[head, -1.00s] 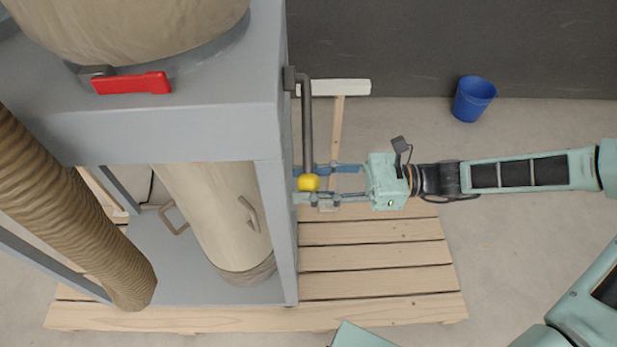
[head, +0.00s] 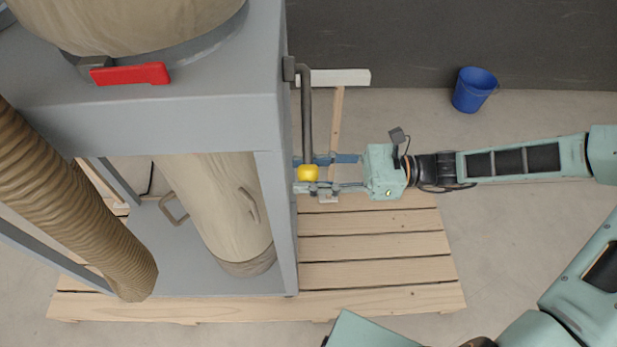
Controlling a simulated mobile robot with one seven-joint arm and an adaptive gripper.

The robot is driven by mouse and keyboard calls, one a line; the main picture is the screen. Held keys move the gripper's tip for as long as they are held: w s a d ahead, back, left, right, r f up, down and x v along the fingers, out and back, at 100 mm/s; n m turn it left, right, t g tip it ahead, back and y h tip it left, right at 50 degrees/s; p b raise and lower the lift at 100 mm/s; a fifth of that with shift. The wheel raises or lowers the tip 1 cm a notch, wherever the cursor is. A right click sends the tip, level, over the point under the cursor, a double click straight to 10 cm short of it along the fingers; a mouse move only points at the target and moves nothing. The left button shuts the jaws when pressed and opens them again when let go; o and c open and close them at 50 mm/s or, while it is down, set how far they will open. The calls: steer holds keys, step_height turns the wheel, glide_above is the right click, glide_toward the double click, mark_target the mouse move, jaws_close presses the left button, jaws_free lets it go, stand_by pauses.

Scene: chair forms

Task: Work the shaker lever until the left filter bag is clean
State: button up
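A yellow knob (head: 308,173) sits at the lower end of a grey shaker lever (head: 306,115), which hangs down from the right side of the machine frame. My gripper (head: 309,173) reaches in from the right, with one finger above the knob and one below it. The fingers appear closed on the knob, though contact is hard to see. A large beige filter bag (head: 130,22) bulges at the top left, its upper part out of view. I cannot tell whether this is the left bag or how clean it is.
A red handle (head: 130,74) sits on the grey frame (head: 170,125). Below are a beige collection bag (head: 215,205) and a ribbed hose (head: 75,205). The machine stands on a wooden pallet (head: 380,270). A blue bucket (head: 474,90) stands on the floor near the dark wall.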

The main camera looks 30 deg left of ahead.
steer(key=shift+w+a+f, duration=0.1)
steer(key=shift+f, duration=0.1)
steer(key=w+f, duration=0.1)
steer(key=w+a+f+b, duration=0.2)
steer(key=w, duration=0.1)
steer(key=shift+w+a, duration=0.1)
steer(key=shift+a, duration=0.05)
steer(key=shift+f+b, duration=0.1)
steer(key=shift+b, duration=0.2)
steer(key=w, duration=0.1)
steer(key=w+a, duration=0.1)
steer(key=w+f+b, duration=0.1)
steer(key=shift+a, duration=0.3)
